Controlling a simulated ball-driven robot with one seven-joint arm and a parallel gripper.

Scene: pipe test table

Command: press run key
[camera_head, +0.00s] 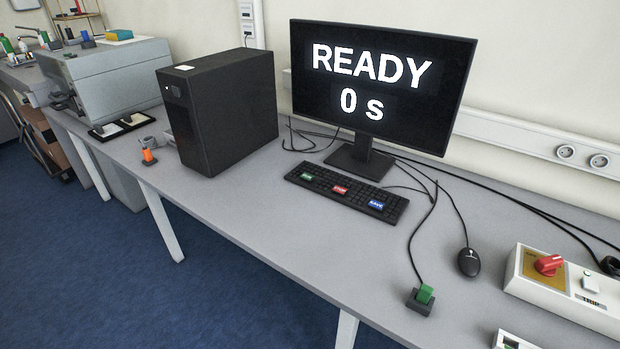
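A black keyboard (335,194) lies on the grey table in front of the monitor. It carries a green key label (306,176) at its left, a red one (341,190) in the middle and a blue one (376,205) at its right. The green label's text is too small to read surely; the blue one seems to read SAVE. The monitor (381,82) shows "READY" and "0 s" in white on black. A small box with a green button (424,294) stands at the table's front, right of the keyboard, on a cable. My gripper is not in view.
A black computer tower (221,108) stands left of the keyboard. A mouse (469,262) and a white control box with a red knob (560,285) are at the right. Cables run behind the keyboard. The table (260,226) is clear in front of it.

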